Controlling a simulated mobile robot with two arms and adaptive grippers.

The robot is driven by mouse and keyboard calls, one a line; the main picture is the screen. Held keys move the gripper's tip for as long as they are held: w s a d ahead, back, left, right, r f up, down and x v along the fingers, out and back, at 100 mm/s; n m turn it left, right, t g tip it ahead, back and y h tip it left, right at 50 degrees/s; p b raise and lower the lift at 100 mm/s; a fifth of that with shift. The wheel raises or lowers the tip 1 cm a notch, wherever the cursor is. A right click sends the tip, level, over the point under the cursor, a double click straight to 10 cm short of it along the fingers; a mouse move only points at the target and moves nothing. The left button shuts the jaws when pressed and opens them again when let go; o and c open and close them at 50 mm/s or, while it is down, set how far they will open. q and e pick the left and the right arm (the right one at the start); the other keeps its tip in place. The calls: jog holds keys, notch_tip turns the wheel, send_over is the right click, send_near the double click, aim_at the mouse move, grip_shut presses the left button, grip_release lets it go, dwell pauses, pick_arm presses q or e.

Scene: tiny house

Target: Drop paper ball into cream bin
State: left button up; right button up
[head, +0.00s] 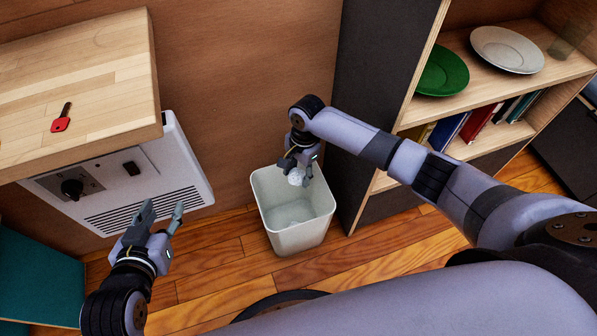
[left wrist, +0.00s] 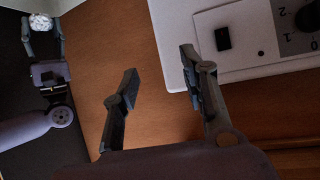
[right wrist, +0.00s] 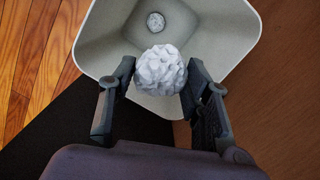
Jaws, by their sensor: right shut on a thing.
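A white crumpled paper ball (right wrist: 160,71) is between the fingertips of my right gripper (right wrist: 160,80), which is shut on it. In the head view the ball (head: 296,178) shows over the opening of the cream bin (head: 299,240), near its back rim. The bin stands upright on the floor, and its rim and inside fill the top of the right wrist view (right wrist: 230,25). A small, round, light crumpled thing (right wrist: 155,22) lies on the bin's bottom. My left gripper (head: 163,213) is open and empty, left of the bin.
A dark-sided shelf (head: 375,95) with plates and books stands right of the bin. Wooden floor is clear in front of the bin.

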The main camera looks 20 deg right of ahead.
aim_at(301, 171)
jog(key=shift+f+b, duration=0.45)
pick_arm(q)
jog(key=w+d+r+t+h, duration=0.1)
jog(key=w+r+t, duration=0.2)
jog(key=r, duration=0.2)
jog(key=shift+d+r+t, duration=0.3)
jog(key=shift+t, duration=0.1)
pick_arm(e)
jog(key=shift+f, duration=0.1)
jog(key=o, duration=0.8)
jog(key=r, duration=0.5)
jog(key=d+r, duration=0.1)
jog(key=r, duration=0.1)
jog(key=shift+w+r, duration=0.2)
jog(key=shift+r, duration=0.05)
